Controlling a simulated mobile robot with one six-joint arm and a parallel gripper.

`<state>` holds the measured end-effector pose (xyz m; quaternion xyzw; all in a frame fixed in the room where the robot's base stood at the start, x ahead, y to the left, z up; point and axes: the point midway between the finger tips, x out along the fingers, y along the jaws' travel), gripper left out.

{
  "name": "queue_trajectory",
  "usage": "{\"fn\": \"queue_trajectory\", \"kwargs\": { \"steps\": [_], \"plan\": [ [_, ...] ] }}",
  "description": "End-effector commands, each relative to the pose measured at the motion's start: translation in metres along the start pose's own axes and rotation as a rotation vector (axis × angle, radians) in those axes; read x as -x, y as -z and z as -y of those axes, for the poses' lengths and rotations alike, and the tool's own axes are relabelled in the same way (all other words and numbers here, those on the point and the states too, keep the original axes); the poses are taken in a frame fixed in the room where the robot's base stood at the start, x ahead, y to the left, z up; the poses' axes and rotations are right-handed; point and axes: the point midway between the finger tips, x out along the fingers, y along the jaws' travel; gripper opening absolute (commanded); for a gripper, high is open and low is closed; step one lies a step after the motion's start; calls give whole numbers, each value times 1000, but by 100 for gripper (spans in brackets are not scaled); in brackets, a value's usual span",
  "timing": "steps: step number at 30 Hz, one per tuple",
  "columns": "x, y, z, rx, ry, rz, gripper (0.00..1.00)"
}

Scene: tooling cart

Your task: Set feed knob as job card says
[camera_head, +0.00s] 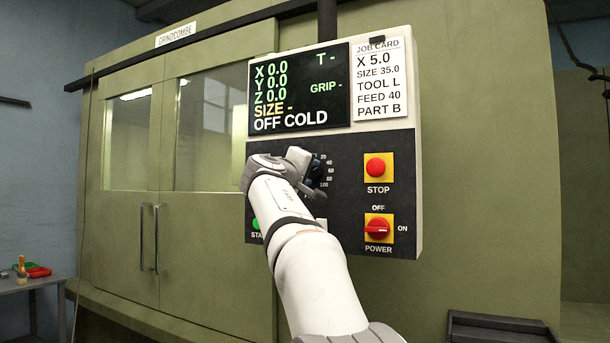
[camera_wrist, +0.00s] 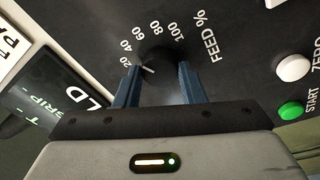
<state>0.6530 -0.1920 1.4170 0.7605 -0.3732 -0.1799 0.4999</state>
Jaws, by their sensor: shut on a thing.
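The job card (camera_head: 379,80) in the head view reads X 5.0, SIZE 35.0, TOOL L, FEED 40, PART B. In the wrist view the dark feed knob (camera_wrist: 160,62) sits between the two blue fingers of my gripper (camera_wrist: 155,84), which is shut on it. Its short white mark lies on the left side, pointing roughly toward 20 on the FEED % scale (camera_wrist: 140,32); the exact reading is hard to tell. In the head view my gripper (camera_head: 316,177) and wrist hide most of the knob.
The display (camera_head: 298,90) reads zeros and OFF COLD. The red STOP button (camera_head: 376,168) and red POWER switch (camera_head: 378,229) are right of my arm. In the wrist view a green START button (camera_wrist: 290,109) and a white ZERO button (camera_wrist: 293,67) stand at the right.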

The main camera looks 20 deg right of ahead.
Motion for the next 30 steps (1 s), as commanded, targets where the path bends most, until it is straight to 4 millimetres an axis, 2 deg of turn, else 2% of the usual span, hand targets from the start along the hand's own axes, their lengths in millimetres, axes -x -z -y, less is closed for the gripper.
{"fn": "queue_trajectory", "kwargs": {
  "steps": [7, 8, 15, 23, 26, 30],
  "plan": [
    [-1, -1, -3, 1, -5, 1, 13],
    [-1, -1, -3, 1, -5, 1, 38],
    [0, 0, -2, 1, -3, 1, 57],
    [1, 0, -1, 1, -1, 0, 58],
    [10, 0, 0, 0, -2, -2, 58],
    [34, -1, 1, -1, -1, -3, 58]
  ]
}}
